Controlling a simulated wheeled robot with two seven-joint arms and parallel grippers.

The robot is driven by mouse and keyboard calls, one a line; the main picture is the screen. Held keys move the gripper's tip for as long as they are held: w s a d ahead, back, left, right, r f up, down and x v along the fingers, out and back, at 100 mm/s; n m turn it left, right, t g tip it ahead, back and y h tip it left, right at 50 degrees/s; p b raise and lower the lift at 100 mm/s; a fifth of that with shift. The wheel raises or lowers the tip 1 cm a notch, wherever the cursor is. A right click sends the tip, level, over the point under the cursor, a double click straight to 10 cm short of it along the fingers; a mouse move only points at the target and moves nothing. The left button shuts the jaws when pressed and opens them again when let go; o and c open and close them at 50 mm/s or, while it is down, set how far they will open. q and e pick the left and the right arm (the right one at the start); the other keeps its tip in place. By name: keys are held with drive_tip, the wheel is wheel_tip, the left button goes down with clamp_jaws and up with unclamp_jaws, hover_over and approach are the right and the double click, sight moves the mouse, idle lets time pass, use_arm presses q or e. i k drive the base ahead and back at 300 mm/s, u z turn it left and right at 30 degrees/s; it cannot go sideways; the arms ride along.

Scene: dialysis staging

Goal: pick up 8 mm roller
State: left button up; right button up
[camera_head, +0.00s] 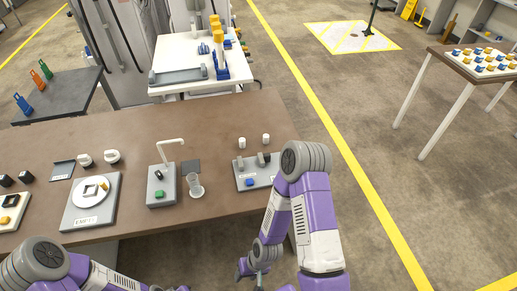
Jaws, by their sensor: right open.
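Two small white cylinders, which look like rollers, stand on the brown table near its right end: a left one (242,142) and a right one (266,138). I cannot tell which is 8 mm. Just in front of them is a grey fixture plate (244,171) with dark upright parts and a blue block. My right gripper (248,275) is open and apart from the rollers, low in front of the table's near edge, partly behind my right arm. My left arm enters at the bottom left; its gripper (168,288) is mostly cut off by the bottom edge.
The brown table (130,140) also holds a grey dispenser base with a white spout (162,185), a clear cup (195,186) and a scale-like plate (92,203). A white table (188,49) with blue and yellow parts stands behind.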

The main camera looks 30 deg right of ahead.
sight(266, 137)
drive_tip(key=k, duration=1)
drive_tip(key=z, duration=1.9)
drive_tip(key=i, duration=4.15)
drive_tip(key=u, duration=4)
drive_tip(key=i, duration=0.55)
drive_tip(key=z, duration=0.05)
